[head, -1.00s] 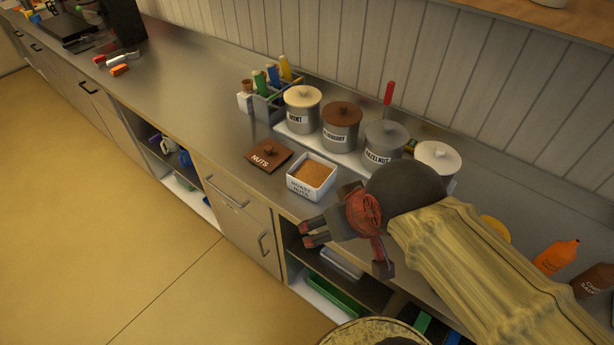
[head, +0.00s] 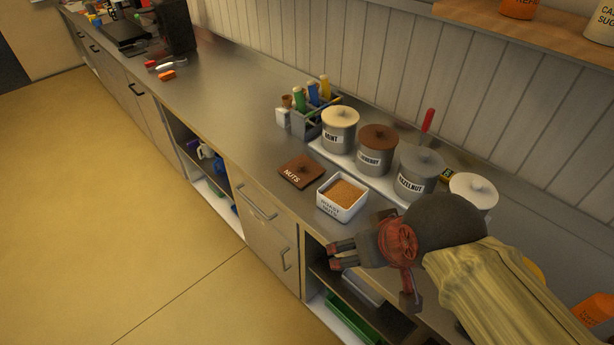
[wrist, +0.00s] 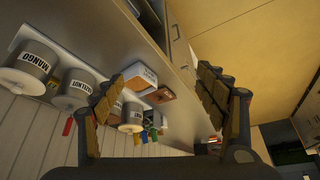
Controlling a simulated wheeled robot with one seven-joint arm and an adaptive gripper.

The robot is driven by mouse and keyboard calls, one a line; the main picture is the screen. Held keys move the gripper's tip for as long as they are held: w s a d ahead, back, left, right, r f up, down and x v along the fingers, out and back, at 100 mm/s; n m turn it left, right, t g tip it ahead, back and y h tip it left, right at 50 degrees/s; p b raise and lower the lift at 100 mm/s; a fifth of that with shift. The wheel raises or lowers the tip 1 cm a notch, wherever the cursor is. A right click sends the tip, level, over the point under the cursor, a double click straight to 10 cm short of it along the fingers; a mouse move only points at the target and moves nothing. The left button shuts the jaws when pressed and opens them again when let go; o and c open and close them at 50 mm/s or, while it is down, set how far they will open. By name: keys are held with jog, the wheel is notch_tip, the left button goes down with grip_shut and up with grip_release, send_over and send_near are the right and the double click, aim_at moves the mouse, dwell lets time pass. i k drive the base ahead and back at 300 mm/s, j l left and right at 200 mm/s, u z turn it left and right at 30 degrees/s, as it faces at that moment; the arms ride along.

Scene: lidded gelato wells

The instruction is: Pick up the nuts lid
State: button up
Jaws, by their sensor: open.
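The nuts lid (head: 301,171) is a flat brown square with a small knob and the word NUTS. It lies on the steel counter, left of a white square tub (head: 341,199) of chopped nuts. In the wrist view the lid (wrist: 162,96) shows small, between my fingers and beyond them. My gripper (head: 333,256) is open and empty. In the head view it appears by the counter's front edge, below and right of the tub, apart from the lid.
A grey caddy (head: 311,108) with colored bottles stands behind the lid. The counter (head: 228,107) left of the lid is clear.

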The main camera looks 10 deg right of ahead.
aim_at(301, 171)
jog(key=i+j+z, duration=0.65)
jog(key=i+j, duration=0.15)
jog(key=j, duration=0.3)
jog(key=i+j+z, duration=0.25)
jog(key=j, duration=0.15)
